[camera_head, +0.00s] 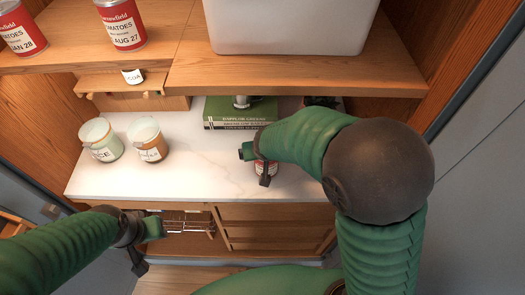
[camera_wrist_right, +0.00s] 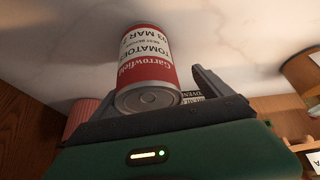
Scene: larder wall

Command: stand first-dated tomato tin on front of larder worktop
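A red and white tomato tin (camera_wrist_right: 147,68) stands upright, label reading 03 MAR, year not readable; the right wrist view shows it upside down. In the head view the tin (camera_head: 266,168) is mostly covered by my right gripper (camera_head: 256,166) near the worktop's front. The fingers are on either side of it, with a gap at one side in the wrist view. Two more tomato tins stand on the upper shelf: JAN 28 (camera_head: 20,28) and AUG 27 (camera_head: 122,24). My left gripper (camera_head: 146,245) is open and empty, below the worktop (camera_head: 205,178) edge.
Two labelled jars (camera_head: 102,140) (camera_head: 148,139) stand on the worktop's left. Green books (camera_head: 235,112) lie at the back, under the shelf (camera_head: 290,82). A white bin (camera_head: 290,25) sits on the shelf. The worktop between the jars and my right gripper is clear.

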